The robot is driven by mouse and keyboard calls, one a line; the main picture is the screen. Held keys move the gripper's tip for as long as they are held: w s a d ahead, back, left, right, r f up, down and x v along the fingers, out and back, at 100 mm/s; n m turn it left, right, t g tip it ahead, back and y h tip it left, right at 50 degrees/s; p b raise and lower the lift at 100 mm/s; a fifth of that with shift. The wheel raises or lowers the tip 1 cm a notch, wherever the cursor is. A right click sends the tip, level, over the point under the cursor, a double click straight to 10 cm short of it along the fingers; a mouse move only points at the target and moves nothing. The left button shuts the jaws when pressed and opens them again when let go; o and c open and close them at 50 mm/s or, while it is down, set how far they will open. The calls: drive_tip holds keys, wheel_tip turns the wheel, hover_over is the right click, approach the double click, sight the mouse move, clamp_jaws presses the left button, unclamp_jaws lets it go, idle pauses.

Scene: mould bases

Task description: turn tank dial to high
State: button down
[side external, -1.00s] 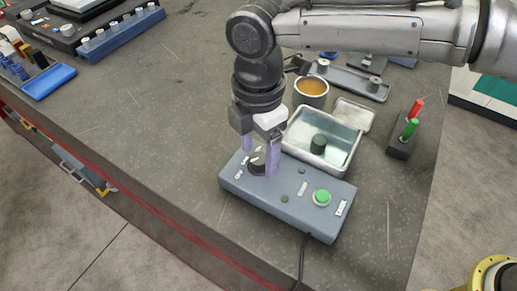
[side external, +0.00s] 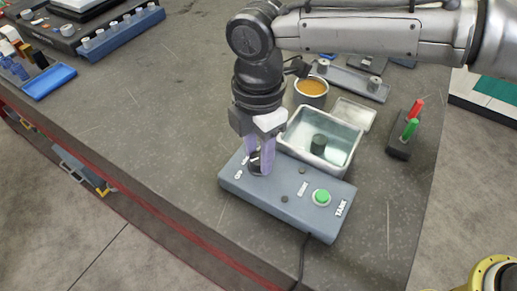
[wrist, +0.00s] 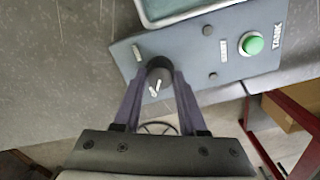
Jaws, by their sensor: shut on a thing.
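The tank control box (side external: 300,205) is blue-grey and lies at the table's front edge, with a green button (side external: 321,197) and a "TANK" label at its right end. The dial (wrist: 158,77) is a dark round knob with a white pointer mark, near the other end of the box. My gripper (side external: 261,168) points down over the box, its two purple fingers closed on the dial's sides. In the wrist view the fingers (wrist: 158,84) flank the knob. The labels around the dial are too small to read, and the fingers partly hide the dial in the side view.
A metal tank (side external: 346,135) of clear liquid with a dark cylinder inside stands just behind the box. A cup of orange-brown liquid (side external: 311,88) stands behind it. A block with red and green pegs (side external: 399,147) is to the right. The table's left middle is clear.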

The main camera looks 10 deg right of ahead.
drive_tip(key=shift+m, duration=0.3)
drive_tip(key=m, duration=0.5)
drive_tip(key=shift+m, duration=0.4)
drive_tip(key=m, duration=1.1)
drive_tip(key=shift+r+m, duration=0.1)
drive_tip(key=shift+m, duration=0.3)
drive_tip(key=m, duration=0.5)
drive_tip(key=shift+m, duration=0.4)
drive_tip(key=shift+c, duration=2.3)
unclamp_jaws()
